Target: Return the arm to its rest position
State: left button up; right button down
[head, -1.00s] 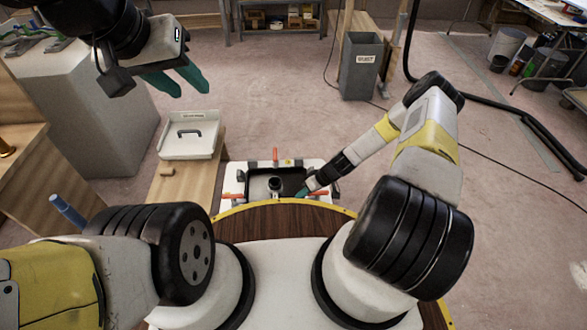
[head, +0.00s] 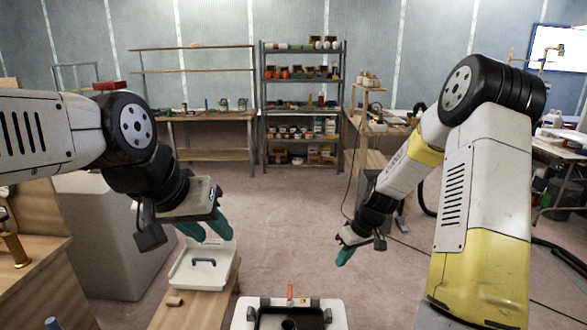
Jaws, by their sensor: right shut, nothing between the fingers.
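My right gripper (head: 345,256) hangs in the middle right of the head view, its teal fingers together and empty. It is apart from everything, above the floor to the upper right of a white unit with a dark recess (head: 290,316). My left gripper (head: 206,232) hangs at centre left with its two teal fingers apart. Nothing shows between them. Its fingertips overlap the far part of a white tray with a dark handle (head: 183,274) in the picture; I cannot tell the height between them.
The tray rests on a wooden bench (head: 190,312) with a small wooden block (head: 174,301). A grey block (head: 100,240) stands left. An orange upright lever (head: 290,293) rises from the white unit. Shelving (head: 302,150) stands at the back. The central floor is clear.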

jog(key=s+r+m+t+h, duration=0.1)
jog(key=s+r, duration=0.4)
jog(key=r, duration=0.8)
jog(key=s+r+m+t, duration=0.1)
jog(key=s+r+m, duration=0.1)
jog(key=s+r, duration=0.5)
jog(key=s+r+m+t, duration=0.2)
jog(key=s+r, duration=0.5)
jog(key=s, duration=0.5)
jog(key=shift+s+a+r, duration=0.15)
jog(key=shift+s, duration=0.15)
